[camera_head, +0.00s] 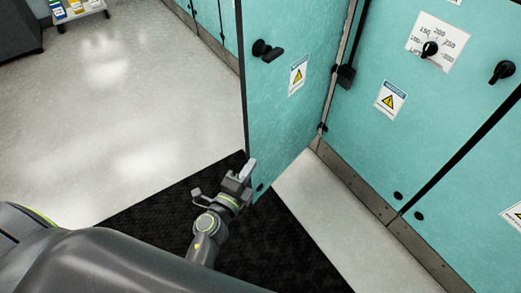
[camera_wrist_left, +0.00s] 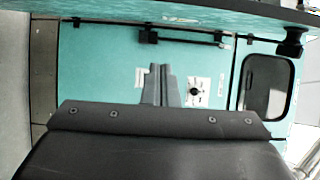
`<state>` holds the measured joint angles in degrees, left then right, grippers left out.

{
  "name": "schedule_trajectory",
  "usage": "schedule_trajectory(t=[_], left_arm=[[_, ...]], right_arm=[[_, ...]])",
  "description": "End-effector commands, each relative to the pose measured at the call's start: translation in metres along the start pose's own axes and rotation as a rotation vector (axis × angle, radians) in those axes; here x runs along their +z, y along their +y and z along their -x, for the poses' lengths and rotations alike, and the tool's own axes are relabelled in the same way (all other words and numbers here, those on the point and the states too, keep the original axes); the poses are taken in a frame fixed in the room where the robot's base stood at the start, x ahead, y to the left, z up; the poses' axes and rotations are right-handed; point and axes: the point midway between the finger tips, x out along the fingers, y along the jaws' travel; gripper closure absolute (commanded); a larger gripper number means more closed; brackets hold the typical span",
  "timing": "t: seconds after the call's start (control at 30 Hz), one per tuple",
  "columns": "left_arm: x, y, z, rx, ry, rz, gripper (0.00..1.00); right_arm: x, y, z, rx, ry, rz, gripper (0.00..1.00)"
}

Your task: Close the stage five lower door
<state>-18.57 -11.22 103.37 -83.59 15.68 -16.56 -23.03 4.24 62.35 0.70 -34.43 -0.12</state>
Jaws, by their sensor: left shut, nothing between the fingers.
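A teal cabinet door (camera_head: 285,110) stands swung open in the head view, with a black handle (camera_head: 266,50) and a yellow warning label on its face. No stage number is readable on it. My left gripper (camera_head: 246,169) is shut and empty at the door's lower outer edge, low over the dark mat; I cannot tell whether it touches the door. In the left wrist view its closed fingers (camera_wrist_left: 160,84) point at teal panels, and a teal edge, probably the door, runs along the top. My right gripper is not in view.
Closed teal cabinet panels (camera_head: 430,110) stand to the right, with a rotary dial (camera_head: 430,48) and another black handle (camera_head: 502,71). A black mat (camera_head: 275,250) lies on the pale floor. Open floor (camera_head: 130,120) lies to the left, with a small literature rack (camera_head: 78,12) at the back.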

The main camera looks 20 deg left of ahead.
Motion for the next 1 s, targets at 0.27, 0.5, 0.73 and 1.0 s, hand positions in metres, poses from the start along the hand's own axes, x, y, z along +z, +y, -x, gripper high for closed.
schedule_trajectory(t=[0.27, 0.5, 0.73, 1.0], left_arm=[[-0.001, -0.005, -0.027, -0.008, 0.003, -0.013, 1.0], [-0.001, -0.004, -0.071, -0.007, 0.003, -0.012, 1.0], [0.008, -0.003, -0.104, -0.005, 0.002, -0.016, 1.0], [0.035, -0.004, -0.109, -0.005, 0.002, -0.011, 1.0]], right_arm=[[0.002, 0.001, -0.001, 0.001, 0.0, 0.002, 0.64], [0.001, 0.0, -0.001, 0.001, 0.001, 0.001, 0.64], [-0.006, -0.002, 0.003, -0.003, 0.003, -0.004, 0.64], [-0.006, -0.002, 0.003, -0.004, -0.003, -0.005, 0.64]])
